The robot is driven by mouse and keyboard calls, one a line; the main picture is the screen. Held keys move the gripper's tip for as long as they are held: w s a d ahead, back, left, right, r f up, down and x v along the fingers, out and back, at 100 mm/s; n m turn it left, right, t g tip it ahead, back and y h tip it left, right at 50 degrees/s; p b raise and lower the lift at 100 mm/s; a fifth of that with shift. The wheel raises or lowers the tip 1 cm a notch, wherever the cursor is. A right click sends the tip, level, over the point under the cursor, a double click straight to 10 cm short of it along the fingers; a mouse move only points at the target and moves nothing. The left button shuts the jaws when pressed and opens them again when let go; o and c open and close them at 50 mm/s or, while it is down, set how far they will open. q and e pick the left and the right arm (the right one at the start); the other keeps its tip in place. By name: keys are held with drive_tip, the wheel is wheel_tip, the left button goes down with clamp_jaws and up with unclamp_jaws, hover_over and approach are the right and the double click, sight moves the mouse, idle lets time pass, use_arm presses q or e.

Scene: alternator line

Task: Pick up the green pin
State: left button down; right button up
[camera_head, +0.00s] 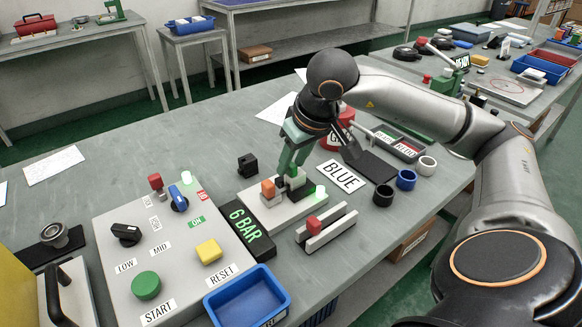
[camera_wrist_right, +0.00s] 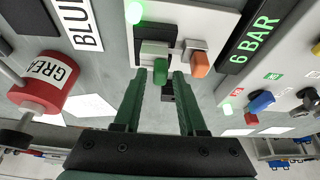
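The green pin (camera_wrist_right: 160,70) stands out of a small grey-and-black fixture (camera_wrist_right: 155,50) on a light plate, beside an orange block (camera_wrist_right: 200,65). In the head view the pin is mostly hidden behind my fingers. My right gripper (camera_wrist_right: 160,78) has green fingers, held apart with one on each side of the pin. A gap shows between the fingers and the pin. In the head view my right gripper (camera_head: 287,163) comes down over the plate (camera_head: 285,212) by the orange block (camera_head: 268,188). My left gripper is not in view.
The 6 BAR display (camera_head: 249,230) and the control panel (camera_head: 170,260) stand left of the plate. A rail with a red block (camera_head: 314,225) lies in front. A BLUE card (camera_head: 341,175), several rings and a red grease can (camera_head: 331,142) are to the right. A blue tray (camera_head: 247,302) is nearest.

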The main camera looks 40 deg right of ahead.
clamp_jaws()
drive_tip(key=shift+r, duration=0.15)
idle(0.4)
